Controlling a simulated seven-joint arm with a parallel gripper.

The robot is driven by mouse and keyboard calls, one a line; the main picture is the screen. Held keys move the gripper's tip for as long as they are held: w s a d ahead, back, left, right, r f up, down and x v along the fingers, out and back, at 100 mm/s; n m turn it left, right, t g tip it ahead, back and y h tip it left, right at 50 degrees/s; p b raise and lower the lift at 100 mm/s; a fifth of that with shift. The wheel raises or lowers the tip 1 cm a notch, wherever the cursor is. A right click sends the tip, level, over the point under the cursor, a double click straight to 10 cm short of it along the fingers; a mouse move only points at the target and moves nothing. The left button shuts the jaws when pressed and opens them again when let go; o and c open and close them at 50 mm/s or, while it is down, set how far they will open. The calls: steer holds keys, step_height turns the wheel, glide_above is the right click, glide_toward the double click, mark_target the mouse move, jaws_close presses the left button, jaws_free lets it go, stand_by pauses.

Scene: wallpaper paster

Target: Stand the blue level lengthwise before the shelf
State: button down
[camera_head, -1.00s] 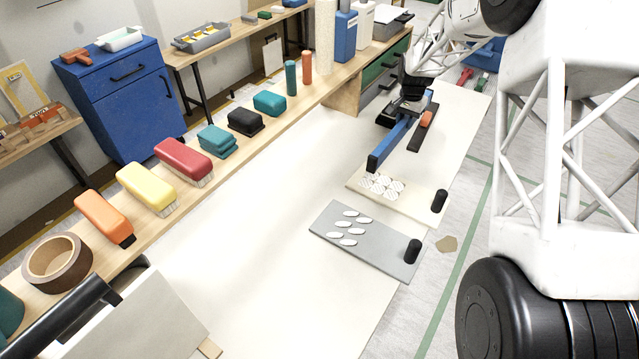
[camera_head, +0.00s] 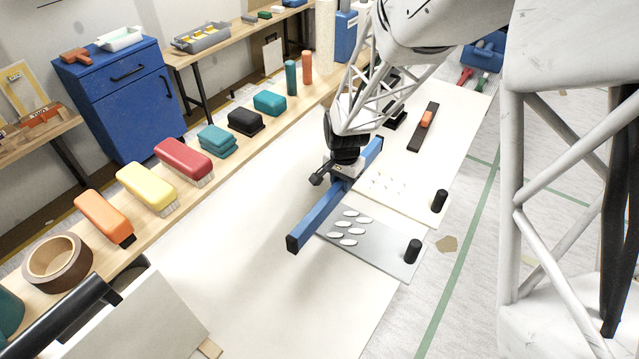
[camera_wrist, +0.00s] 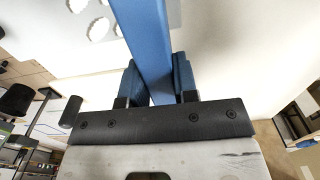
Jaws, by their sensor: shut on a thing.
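The blue level (camera_head: 312,221) is a long blue bar with dark ends. My gripper (camera_head: 341,172) is shut on it near its middle and holds it above the white table (camera_head: 230,240). The level runs from lower left to upper right in the head view, roughly along the shelf. In the wrist view the level (camera_wrist: 150,40) passes between the two fingers (camera_wrist: 158,85). The shelf (camera_head: 140,228) is the long wooden ledge along the left side of the table. The level is apart from it, with bare table between. My arm hides part of the level.
On the shelf stand an orange brush (camera_head: 104,216), a yellow brush (camera_head: 147,188), a red brush (camera_head: 184,160) and several other items. A grey board with white ovals (camera_head: 375,246) and a pale board (camera_head: 405,200) lie right of the level. The table's middle is clear.

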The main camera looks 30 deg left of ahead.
mark_target(333, 197)
steer(key=s, duration=0.4)
steer(key=s+d, duration=0.1)
steer(key=s, duration=0.1)
steer(key=shift+s+d+f, duration=0.1)
steer(key=shift+s+f, duration=0.15)
steer(key=shift+f, duration=0.1)
steer(key=w+a, duration=0.3)
steer(key=a, duration=0.1)
steer(key=w+a+f, duration=0.1)
steer(key=w+a, duration=0.2)
steer(key=w, duration=0.1)
steer(key=w+a, duration=0.4)
steer(key=shift+a+f, duration=0.25)
steer(key=shift+a, duration=0.1)
steer(key=shift+f, duration=1.75)
steer(key=shift+f, duration=0.15)
